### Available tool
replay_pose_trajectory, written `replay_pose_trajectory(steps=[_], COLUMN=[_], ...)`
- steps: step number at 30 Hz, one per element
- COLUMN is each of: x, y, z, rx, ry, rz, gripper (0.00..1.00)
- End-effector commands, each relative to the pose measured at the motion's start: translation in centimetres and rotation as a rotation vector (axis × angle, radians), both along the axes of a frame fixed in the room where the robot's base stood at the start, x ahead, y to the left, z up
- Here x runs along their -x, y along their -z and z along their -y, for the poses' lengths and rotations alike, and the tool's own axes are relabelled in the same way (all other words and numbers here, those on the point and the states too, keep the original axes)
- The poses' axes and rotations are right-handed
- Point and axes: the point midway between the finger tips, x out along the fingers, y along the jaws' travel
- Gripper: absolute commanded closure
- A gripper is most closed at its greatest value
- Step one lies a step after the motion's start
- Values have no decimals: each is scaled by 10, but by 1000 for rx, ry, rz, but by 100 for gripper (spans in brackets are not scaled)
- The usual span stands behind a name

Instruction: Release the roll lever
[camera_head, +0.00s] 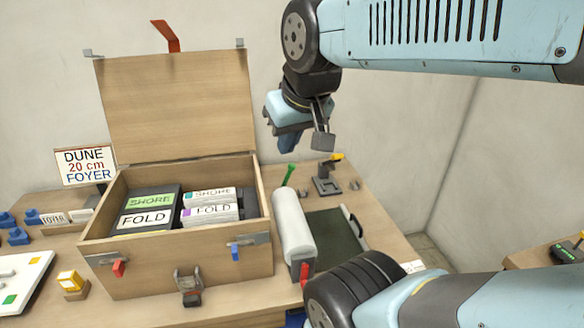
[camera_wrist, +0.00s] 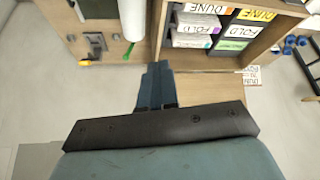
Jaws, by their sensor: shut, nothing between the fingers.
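A white roll (camera_head: 293,225) lies lengthwise on the table to the right of the wooden box. A green lever (camera_head: 289,174) stands up at its far end, and a red lever (camera_head: 305,272) sits at its near end. In the wrist view the roll (camera_wrist: 132,18) is at the top, with the green lever (camera_wrist: 129,51) at its end. My gripper (camera_head: 290,142) hangs above and beyond the roll's far end, apart from it. Its blue fingers are together and empty; they also show in the wrist view (camera_wrist: 157,66), to the right of the green lever.
The open wooden box (camera_head: 180,275) holds labelled blocks, its lid (camera_head: 175,105) raised behind it. A dark tray (camera_head: 335,230) lies right of the roll. A grey bracket with a yellow part (camera_head: 326,183) stands beyond. A sign (camera_head: 86,166) stands at left.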

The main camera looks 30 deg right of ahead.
Motion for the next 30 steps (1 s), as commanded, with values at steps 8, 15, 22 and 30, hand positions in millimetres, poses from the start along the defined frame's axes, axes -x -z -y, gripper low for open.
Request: replay_pose_trajectory(steps=[8, 15, 22, 30], x=[-13, -38, -63, -92], y=[14, 44, 73, 106], z=[9, 16, 26, 44], rx=[-63, -216, -392, -632], ry=[77, 241, 404, 590], rz=[-108, -324, -519, -724], gripper=[100, 100, 100, 100])
